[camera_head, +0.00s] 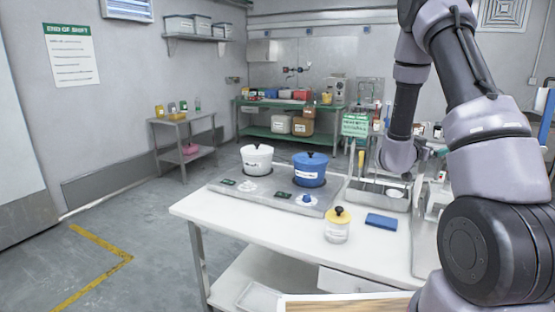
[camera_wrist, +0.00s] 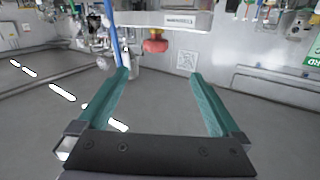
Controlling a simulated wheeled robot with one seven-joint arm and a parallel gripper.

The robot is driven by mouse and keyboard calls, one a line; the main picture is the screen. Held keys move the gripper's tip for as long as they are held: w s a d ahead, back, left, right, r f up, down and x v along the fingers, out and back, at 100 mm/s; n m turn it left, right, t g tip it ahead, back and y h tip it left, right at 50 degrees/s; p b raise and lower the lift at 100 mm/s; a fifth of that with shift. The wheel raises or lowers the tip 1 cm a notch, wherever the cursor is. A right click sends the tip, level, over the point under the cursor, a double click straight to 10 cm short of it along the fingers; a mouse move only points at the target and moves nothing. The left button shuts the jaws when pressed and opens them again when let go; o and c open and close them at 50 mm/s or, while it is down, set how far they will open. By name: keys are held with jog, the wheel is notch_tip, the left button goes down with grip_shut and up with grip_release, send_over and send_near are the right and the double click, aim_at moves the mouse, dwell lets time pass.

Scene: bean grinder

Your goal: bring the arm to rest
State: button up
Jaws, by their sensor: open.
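My gripper (camera_wrist: 160,85) shows in the wrist view with two green fingers spread wide apart. Nothing is between the fingers but grey floor and background. In the head view my arm comes in from the right, and its wrist hangs beyond the right side of the white table (camera_head: 200,208). The gripper itself is mostly hidden behind my arm there.
A white pot (camera_head: 257,159) and a blue pot (camera_head: 310,170) stand on a grey panel (camera_head: 230,187). A metal tray (camera_head: 368,200) is close to my wrist. The floor at left is clear.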

jog(key=s+a+r+n+t+y, duration=0.2)
jog(key=s+a+r+n+y, duration=0.15)
jog(key=a+r+y, duration=1.05)
jog(key=s+a+r+n+g, duration=0.1)
jog(key=s+a, duration=0.3)
jog(key=s, duration=0.5)
jog(key=s+a+r+n+g+y, duration=0.1)
jog(key=s+a, duration=0.3)
jog(key=s, duration=0.4)
jog(key=s+a+r+n+g+y, duration=0.1)
jog(key=s+a, duration=0.3)
jog(key=s, duration=0.5)
jog(key=shift+s+a+r+n+g, duration=0.3)
jog(key=shift+r+n+g, duration=0.4)
jog(key=shift+g, duration=0.1)
